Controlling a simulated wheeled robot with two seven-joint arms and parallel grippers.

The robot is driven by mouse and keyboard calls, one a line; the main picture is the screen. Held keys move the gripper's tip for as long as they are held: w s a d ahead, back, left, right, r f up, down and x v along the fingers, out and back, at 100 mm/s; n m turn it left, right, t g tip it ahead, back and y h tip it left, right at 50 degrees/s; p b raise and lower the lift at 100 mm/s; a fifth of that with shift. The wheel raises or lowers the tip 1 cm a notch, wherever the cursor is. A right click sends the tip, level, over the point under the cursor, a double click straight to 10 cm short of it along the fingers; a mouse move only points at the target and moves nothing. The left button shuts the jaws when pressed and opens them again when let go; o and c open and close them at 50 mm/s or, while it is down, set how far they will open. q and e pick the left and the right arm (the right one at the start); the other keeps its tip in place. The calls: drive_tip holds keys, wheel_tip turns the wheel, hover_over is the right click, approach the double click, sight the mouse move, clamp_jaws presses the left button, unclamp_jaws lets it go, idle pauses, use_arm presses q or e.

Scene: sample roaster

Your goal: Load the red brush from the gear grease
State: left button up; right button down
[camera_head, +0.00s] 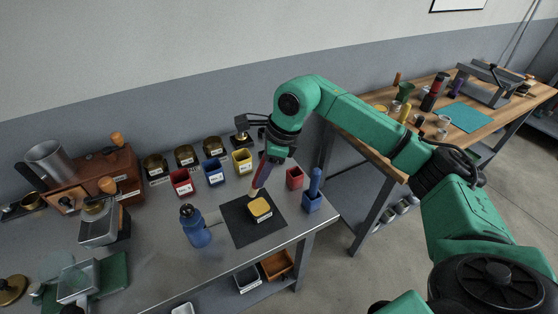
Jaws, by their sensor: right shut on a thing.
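My right gripper (271,156) is shut on the red brush (262,172), which points down and slightly to the left. The brush tip shows just above and behind a small tin with yellow contents and a white label (260,212), which looks like the gear grease. I cannot tell whether the tip touches it. The tin stands on a black mat (238,230) on the grey bench. A red holder (295,179) stands empty-looking to the right of the gripper. My left gripper is not in view.
A blue brush (316,180) stands in a blue holder (312,203) near the bench's right edge. A blue bottle (194,228) stands left of the mat. Red, blue and yellow bins (242,162) line the back. A wooden table (452,130) stands to the right.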

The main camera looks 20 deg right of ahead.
drive_tip(key=shift+f, duration=0.35)
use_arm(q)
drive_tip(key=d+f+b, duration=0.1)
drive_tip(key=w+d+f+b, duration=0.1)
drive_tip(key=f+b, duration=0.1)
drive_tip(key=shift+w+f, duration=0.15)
use_arm(e)
wheel_tip(320, 180, down, 6)
drive_tip(key=w+d, duration=0.1)
drive_tip(key=shift+w+d+f, duration=0.2)
drive_tip(key=shift+w+d, duration=0.05)
drive_tip(key=shift+d, duration=0.15)
drive_tip(key=shift+a, duration=0.1)
use_arm(q)
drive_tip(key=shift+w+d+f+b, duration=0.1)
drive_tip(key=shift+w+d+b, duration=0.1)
drive_tip(key=shift+b, duration=0.1)
use_arm(e)
drive_tip(key=shift+f, duration=0.1)
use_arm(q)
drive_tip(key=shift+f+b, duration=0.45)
use_arm(e)
drive_tip(key=shift+f, duration=0.5)
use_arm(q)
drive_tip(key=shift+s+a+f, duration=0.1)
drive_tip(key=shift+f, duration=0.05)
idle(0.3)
